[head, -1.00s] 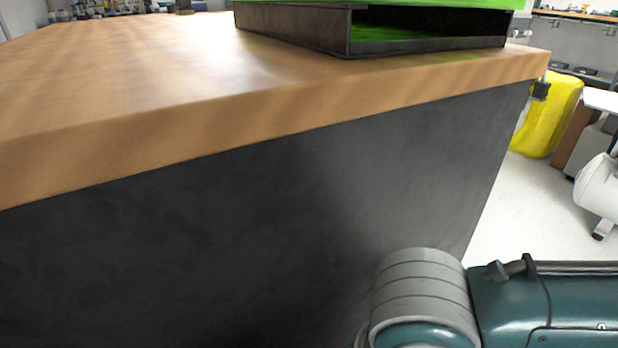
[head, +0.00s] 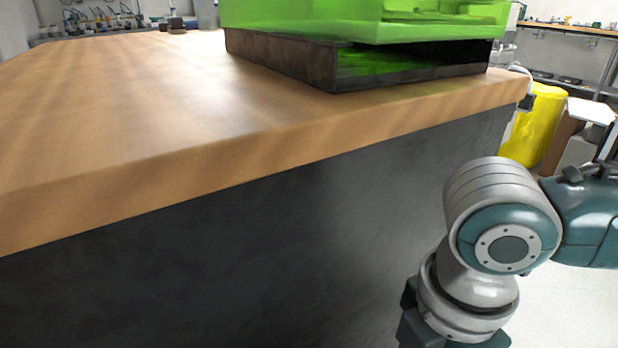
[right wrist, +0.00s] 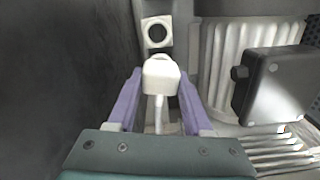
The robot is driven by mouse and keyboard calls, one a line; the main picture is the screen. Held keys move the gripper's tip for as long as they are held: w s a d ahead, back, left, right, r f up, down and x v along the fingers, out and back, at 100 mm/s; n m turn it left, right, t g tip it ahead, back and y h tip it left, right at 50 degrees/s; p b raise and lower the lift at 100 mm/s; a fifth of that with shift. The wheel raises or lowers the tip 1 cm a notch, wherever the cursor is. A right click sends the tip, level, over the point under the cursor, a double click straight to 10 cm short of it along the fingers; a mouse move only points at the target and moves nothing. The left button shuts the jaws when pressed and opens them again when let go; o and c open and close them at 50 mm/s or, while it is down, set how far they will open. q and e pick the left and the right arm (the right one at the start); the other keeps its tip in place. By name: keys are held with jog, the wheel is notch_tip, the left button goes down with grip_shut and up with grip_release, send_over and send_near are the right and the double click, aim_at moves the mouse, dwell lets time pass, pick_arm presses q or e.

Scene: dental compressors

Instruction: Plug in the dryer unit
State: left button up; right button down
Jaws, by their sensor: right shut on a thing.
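My right gripper (right wrist: 160,82) has two purple fingers, one on each side of a white plug (right wrist: 160,70), and is shut on it. A pale cord runs back from the plug toward the gripper's base. Just beyond the plug in the right wrist view is a square white socket (right wrist: 157,33) with a dark round opening. The plug looks in line below it in the picture; I cannot tell whether they touch. The right gripper is hidden in the head view, where only my right arm shows. My left gripper is in neither view.
A dark vertical panel (right wrist: 60,80) stands close on the left in the right wrist view. White fins (right wrist: 225,60) and a black box (right wrist: 283,85) are close on the right. The head view shows a wooden-topped bench (head: 130,130) carrying a green translucent box (head: 350,18).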

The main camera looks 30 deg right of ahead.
jog(key=shift+m, duration=0.4)
jog(key=d+f+b, duration=0.1)
jog(key=f+b, duration=0.1)
jog(key=f, duration=0.1)
jog(key=f+b, duration=0.2)
jog(key=b, duration=0.1)
jog(key=d+f+b, duration=0.1)
jog(key=f+b, duration=0.2)
jog(key=shift+w+d+f, duration=0.15)
jog(key=shift+d+f, duration=0.2)
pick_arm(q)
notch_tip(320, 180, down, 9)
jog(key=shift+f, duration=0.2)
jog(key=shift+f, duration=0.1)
pick_arm(e)
jog(key=shift+f, duration=0.1)
jog(key=shift+f+b, duration=0.45)
jog(key=shift+f, duration=0.3)
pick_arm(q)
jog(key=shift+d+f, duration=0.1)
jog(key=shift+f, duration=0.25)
pick_arm(e)
jog(key=shift+c, duration=1.1)
grip_release()
